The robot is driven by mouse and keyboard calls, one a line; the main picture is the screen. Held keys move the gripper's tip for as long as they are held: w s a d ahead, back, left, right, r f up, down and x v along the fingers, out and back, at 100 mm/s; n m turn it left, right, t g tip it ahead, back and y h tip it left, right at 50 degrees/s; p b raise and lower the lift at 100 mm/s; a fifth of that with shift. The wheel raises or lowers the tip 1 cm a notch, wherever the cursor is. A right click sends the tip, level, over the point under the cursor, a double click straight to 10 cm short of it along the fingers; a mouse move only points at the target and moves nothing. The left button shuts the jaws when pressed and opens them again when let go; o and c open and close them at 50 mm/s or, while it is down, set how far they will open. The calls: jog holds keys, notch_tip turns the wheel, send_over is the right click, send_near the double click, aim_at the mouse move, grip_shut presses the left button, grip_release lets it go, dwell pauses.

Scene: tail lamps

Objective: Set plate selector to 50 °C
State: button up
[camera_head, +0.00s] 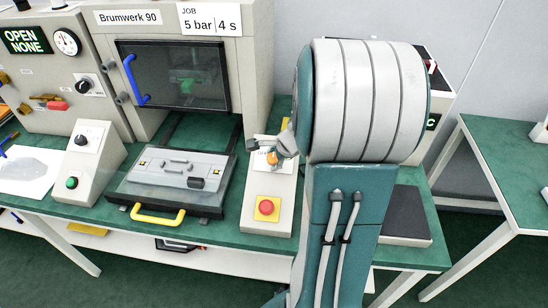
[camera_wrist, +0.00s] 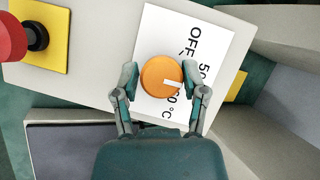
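The plate selector is an orange round knob (camera_wrist: 161,76) with a white pointer mark, on a white label (camera_wrist: 160,25) of a grey sloped box. The pointer aims right and slightly down in the wrist view. The label reads OFF, 50 and a partly hidden figure ending in "0 °C". My gripper (camera_wrist: 162,84) straddles the knob, one finger against each side. The right finger covers part of the label near the pointer tip. In the head view my gripper (camera_head: 281,151) is at the upper part of the box (camera_head: 265,225), with the knob mostly hidden.
A red button on a yellow square (camera_head: 267,208) sits lower on the same box. To its left is a flat plate unit (camera_head: 168,178) with a yellow handle (camera_head: 157,216). A cabinet with a blue handle (camera_head: 133,83) stands behind. A sign (camera_head: 210,19) reads "JOB 5 bar 4 s".

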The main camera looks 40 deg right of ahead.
jog(key=shift+o, duration=0.6)
jog(key=shift+r, duration=0.25)
jog(key=v, duration=1.1)
jog(key=shift+s, duration=0.15)
jog(key=shift+r, duration=0.15)
